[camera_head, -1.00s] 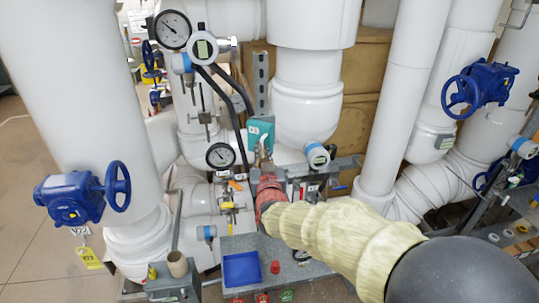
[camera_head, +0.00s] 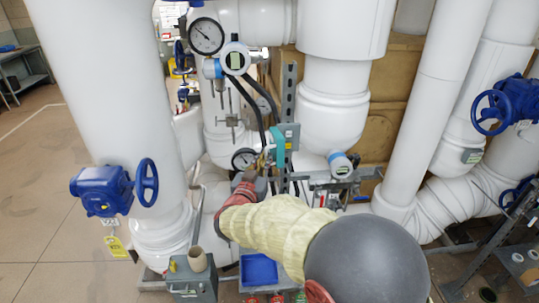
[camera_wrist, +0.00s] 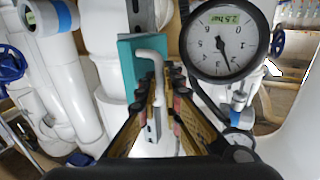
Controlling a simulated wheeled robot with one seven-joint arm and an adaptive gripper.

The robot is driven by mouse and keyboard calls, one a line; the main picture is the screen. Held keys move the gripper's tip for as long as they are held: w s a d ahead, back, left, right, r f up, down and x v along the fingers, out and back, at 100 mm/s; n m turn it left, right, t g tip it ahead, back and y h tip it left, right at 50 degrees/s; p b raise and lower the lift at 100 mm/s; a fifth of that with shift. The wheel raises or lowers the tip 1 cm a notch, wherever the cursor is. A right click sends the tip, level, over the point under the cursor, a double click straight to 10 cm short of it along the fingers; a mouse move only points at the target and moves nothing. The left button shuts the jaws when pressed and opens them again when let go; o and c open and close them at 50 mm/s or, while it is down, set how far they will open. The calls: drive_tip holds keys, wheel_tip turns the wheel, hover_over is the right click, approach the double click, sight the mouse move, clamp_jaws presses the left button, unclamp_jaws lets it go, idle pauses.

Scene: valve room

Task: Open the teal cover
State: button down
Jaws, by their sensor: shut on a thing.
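The teal cover (camera_head: 278,148) is near the middle of the head view, just below and left of a small grey box with a pale label (camera_head: 291,132). It shows as a narrow teal shape, turned away from the box front as far as I can tell. In the wrist view the teal cover (camera_wrist: 131,66) is left of centre, with a bent pale grey handle (camera_wrist: 152,54) in front of it. My gripper (camera_wrist: 159,98) has its fingers on either side of the handle's lower part and is shut on it. In the head view my wrist hides most of my gripper.
A round gauge (camera_wrist: 222,40) is close to the right of my gripper in the wrist view. Black cables (camera_head: 258,92) and a small gauge (camera_head: 244,159) are beside the cover. A blue valve (camera_head: 105,190) is on the left pipe. A blue tray (camera_head: 258,268) is below. Open floor is at left.

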drive_tip(key=shift+w+a+r+m+h+p, duration=0.15)
drive_tip(key=shift+a+m+h+p, duration=0.25)
drive_tip(key=shift+h, duration=0.2)
drive_tip(key=c, duration=2.1)
unclamp_jaws()
drive_tip(key=shift+w+d, duration=0.1)
drive_tip(key=shift+c, duration=0.2)
drive_tip(key=shift+o, duration=0.9)
drive_tip(key=v, duration=0.8)
